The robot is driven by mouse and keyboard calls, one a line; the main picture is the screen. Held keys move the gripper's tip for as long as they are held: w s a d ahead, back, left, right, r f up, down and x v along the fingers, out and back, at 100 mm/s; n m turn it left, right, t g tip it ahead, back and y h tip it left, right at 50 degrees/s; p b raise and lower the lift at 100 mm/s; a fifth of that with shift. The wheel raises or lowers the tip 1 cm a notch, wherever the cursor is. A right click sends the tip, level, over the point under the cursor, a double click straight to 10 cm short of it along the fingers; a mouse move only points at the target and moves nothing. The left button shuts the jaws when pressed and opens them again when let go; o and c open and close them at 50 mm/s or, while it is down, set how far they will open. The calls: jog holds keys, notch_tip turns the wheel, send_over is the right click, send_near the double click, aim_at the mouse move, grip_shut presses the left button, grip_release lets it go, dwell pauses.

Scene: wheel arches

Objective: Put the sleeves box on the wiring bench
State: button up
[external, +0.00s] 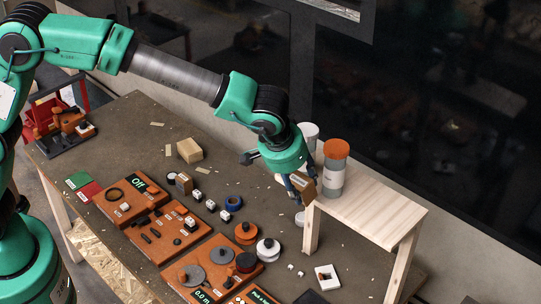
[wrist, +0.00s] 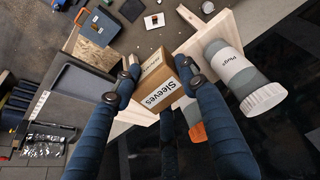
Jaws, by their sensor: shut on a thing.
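The sleeves box (wrist: 163,84) is a small brown cardboard box with a white "Sleeves" label, between my fingers in the wrist view. My gripper (external: 301,183) is shut on it, and the box (external: 305,188) is at the left end of a small pale wooden bench (external: 385,212) in the external view. I cannot tell whether the box touches this bench. The bench top also shows beside the box in the wrist view (wrist: 222,24). No label tells me whether this bench or the large worktable (external: 343,260) is the wiring bench.
An orange-topped grey canister (external: 334,168) stands on the small bench close to the box, with a white canister (external: 309,132) behind. A "Plugs" container (wrist: 235,70) is close to my finger. The bench's right part is clear. Orange panels (external: 165,230) and small parts cover the worktable.

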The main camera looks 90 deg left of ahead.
jog(key=s+a+f+m+h+b, duration=0.3)
jog(key=s+a+f+m+b, duration=0.55)
jog(key=s+f, duration=0.2)
jog(key=s+a+f+n+g+b, duration=0.1)
jog(key=a+f+n+b, duration=0.15)
jog(key=a+f, duration=0.45)
jog(key=s+a+f+n+y+b, duration=0.1)
jog(key=a+f+n, duration=0.15)
jog(key=a, duration=0.85)
jog(key=s+a+f+n+g+b, duration=0.1)
jog(key=a+f+n+b, duration=0.2)
jog(key=a, duration=0.6)
jog(key=s+a+f+n+b, duration=0.1)
jog(key=s+a+f+n, duration=0.2)
jog(key=a, duration=0.5)
jog(key=s+a+f+n, duration=0.3)
jog(key=s+a+f, duration=0.2)
jog(key=a+f, duration=0.2)
jog(key=s+a+f+n+g+b, duration=0.1)
jog(key=s+a+f+n, duration=0.2)
jog(key=a, duration=0.5)
jog(key=shift+s+a+f+h+b, duration=0.3)
jog(key=shift+s+f+b, duration=0.05)
jog(key=shift+s+f, duration=0.55)
jog(key=shift+f, duration=0.1)
jog(key=shift+w+f+b, duration=0.1)
jog(key=shift+f+b, duration=0.45)
jog(key=shift+f, duration=2.5)
